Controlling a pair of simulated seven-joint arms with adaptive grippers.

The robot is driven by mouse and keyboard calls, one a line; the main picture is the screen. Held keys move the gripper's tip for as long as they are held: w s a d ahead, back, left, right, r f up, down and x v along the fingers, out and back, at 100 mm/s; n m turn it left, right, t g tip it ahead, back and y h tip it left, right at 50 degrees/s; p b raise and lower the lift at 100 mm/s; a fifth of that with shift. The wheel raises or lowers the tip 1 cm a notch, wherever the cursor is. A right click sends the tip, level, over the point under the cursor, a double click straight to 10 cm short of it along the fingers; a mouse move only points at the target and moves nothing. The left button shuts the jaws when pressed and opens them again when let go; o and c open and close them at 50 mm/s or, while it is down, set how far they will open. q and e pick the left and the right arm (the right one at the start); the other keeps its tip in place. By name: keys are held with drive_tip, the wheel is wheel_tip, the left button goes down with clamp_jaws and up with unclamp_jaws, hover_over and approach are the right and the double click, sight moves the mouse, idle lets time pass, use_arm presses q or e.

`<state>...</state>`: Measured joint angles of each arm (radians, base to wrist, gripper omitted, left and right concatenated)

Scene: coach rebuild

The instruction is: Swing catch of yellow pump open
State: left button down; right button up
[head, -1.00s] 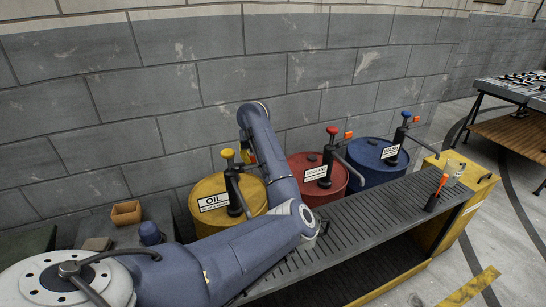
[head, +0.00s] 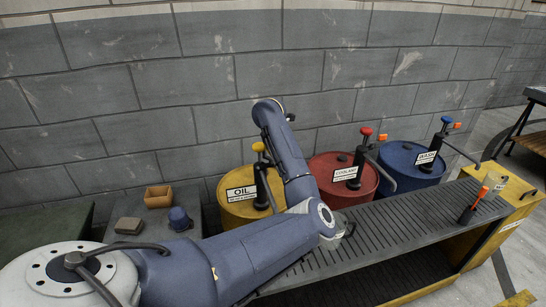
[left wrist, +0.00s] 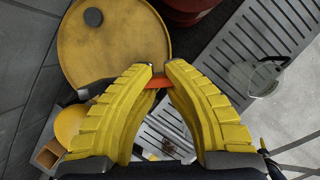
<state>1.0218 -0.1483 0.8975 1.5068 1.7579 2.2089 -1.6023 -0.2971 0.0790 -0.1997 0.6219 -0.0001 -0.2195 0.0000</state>
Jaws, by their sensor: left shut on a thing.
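The yellow pump (head: 262,183) stands upright on the yellow drum (head: 238,212) labelled OIL, against the wall. Its yellow knob (head: 258,147) shows at the top. My left forearm hangs just right of the pump and hides the left gripper and the pump's catch in the head view. In the left wrist view my left gripper (left wrist: 159,73) has its yellow fingers closed on a small orange-red catch (left wrist: 158,83). The drum's lid (left wrist: 112,42) and the rounded yellow knob (left wrist: 68,126) lie beyond and left of the fingers. My right gripper is out of view.
A red pump (head: 360,160) and a blue pump (head: 438,143) stand on their drums to the right. A slatted bench (head: 400,228) runs in front. A clear jug (left wrist: 262,78) stands on it. An orange box (head: 158,196) and blue container (head: 179,219) sit at left.

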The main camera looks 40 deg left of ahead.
use_arm(q)
drive_tip(key=shift+a+r, duration=0.1)
idle(0.3)
drive_tip(key=c, duration=0.9)
unclamp_jaws()
drive_tip(key=shift+f, duration=0.2)
drive_tip(key=shift+d, duration=0.3)
drive_tip(key=shift+a, duration=0.15)
